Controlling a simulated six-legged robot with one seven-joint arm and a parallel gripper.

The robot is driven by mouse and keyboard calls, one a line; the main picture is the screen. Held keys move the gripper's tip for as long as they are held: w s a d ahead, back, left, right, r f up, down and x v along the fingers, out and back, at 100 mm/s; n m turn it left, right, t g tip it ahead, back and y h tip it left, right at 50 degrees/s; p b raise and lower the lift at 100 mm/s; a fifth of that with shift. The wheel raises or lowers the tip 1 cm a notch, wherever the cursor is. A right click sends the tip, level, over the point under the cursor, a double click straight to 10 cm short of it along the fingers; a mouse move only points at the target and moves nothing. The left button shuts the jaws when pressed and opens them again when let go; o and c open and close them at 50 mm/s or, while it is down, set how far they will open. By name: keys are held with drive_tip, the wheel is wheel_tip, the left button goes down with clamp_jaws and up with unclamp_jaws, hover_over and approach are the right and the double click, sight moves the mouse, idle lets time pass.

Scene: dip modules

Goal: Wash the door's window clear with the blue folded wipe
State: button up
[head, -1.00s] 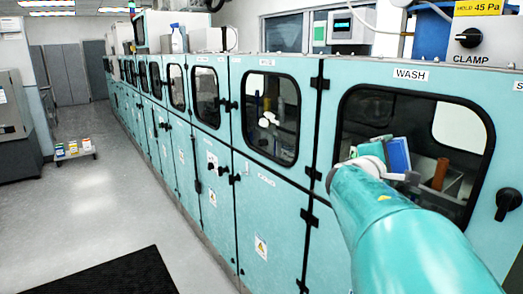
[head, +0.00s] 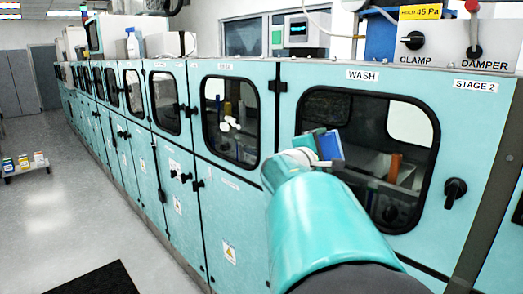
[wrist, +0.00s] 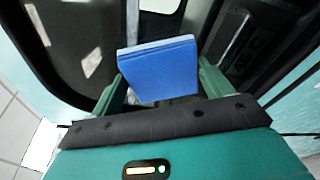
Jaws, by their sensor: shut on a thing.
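The blue folded wipe (wrist: 160,70) is held between the two green fingers of my gripper (wrist: 165,90) in the wrist view. In the head view the wipe (head: 330,146) shows as a small blue block in front of the WASH door. My gripper (head: 312,148) is shut on it, partly hidden behind my arm. The door's dark window (head: 365,125) has a black frame and rounded corners. I cannot tell whether the wipe touches the glass. Shelves and an orange object (head: 395,167) show through the glass. My arm hides the window's lower left.
A black knob (head: 455,192) sticks out right of the window. The neighbouring door (head: 235,120) has its own window. Clamp and damper controls (head: 445,42) stand above. The floor at left is open, with a dark mat (head: 90,280) and a low cart (head: 26,168).

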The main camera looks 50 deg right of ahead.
drive_tip(key=shift+w, duration=0.2)
drive_tip(key=shift+w+a, duration=0.2)
drive_tip(key=shift+a, duration=1.25)
drive_tip(key=shift+w+a, duration=0.2)
drive_tip(key=shift+a, duration=1.25)
drive_tip(key=shift+a, duration=0.1)
drive_tip(key=shift+w+a, duration=0.15)
drive_tip(key=shift+a, duration=0.55)
drive_tip(key=shift+w+a, duration=0.1)
drive_tip(key=shift+a, duration=0.55)
